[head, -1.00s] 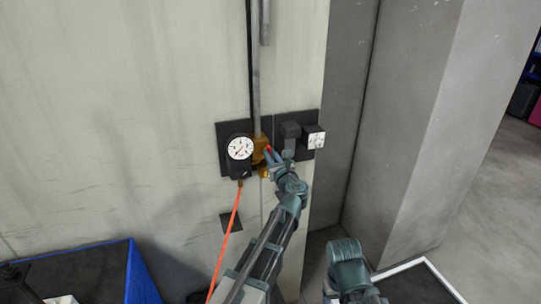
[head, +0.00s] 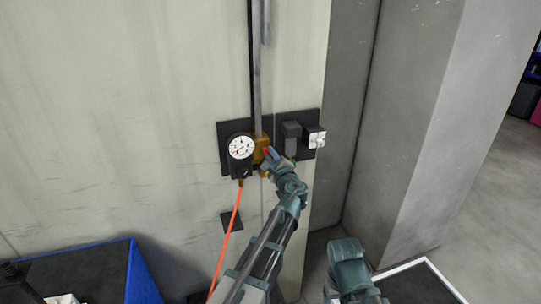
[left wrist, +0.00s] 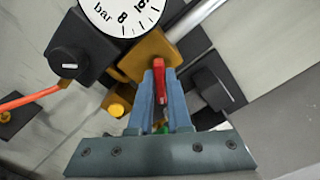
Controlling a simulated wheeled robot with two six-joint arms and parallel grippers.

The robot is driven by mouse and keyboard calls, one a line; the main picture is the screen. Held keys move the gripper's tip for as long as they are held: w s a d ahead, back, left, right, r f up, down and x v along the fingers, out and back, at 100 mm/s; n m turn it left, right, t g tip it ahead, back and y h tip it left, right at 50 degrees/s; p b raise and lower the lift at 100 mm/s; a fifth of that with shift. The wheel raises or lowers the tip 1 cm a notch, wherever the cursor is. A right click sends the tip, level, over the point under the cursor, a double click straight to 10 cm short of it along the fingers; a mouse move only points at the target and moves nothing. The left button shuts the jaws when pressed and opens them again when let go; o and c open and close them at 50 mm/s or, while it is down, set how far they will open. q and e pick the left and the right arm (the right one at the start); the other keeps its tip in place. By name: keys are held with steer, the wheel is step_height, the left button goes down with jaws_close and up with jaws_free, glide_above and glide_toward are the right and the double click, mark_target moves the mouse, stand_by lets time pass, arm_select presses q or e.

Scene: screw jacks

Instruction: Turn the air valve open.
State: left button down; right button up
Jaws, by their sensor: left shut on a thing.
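The air valve is a brass-coloured body (head: 259,158) on a dark wall plate, under a grey vertical pipe. It has a red lever (head: 267,152), which also shows in the left wrist view (left wrist: 159,82). My left gripper (head: 270,155) is at the valve. In the left wrist view its two blue fingers (left wrist: 160,98) are shut on the red lever, one on each side. The fingers hide part of the lever. A round white gauge (head: 241,147) sits just left of the valve. My right gripper does not show; only a part of that arm is at the bottom.
A black regulator block with a knob (left wrist: 68,57) is beside the gauge, with an orange hose (head: 226,240) hanging below. A dark switch box (head: 290,137) and a small box with a pale face (head: 316,138) are right of the valve. A blue-edged bin (head: 133,262) stands lower left.

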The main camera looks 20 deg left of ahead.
arm_select(q)
steer(key=n, duration=0.3)
steer(key=shift+f+n, duration=0.1)
steer(key=shift+n, duration=0.2)
steer(key=shift+f+n, duration=0.1)
steer(key=shift+n, duration=1.6)
steer(key=shift+s, duration=0.1)
steer(key=c, duration=0.9)
jaws_free()
steer(key=shift+o, duration=0.2)
steer(key=v, duration=1.3)
steer(key=shift+s+d, duration=0.25)
steer(key=shift+s, duration=0.05)
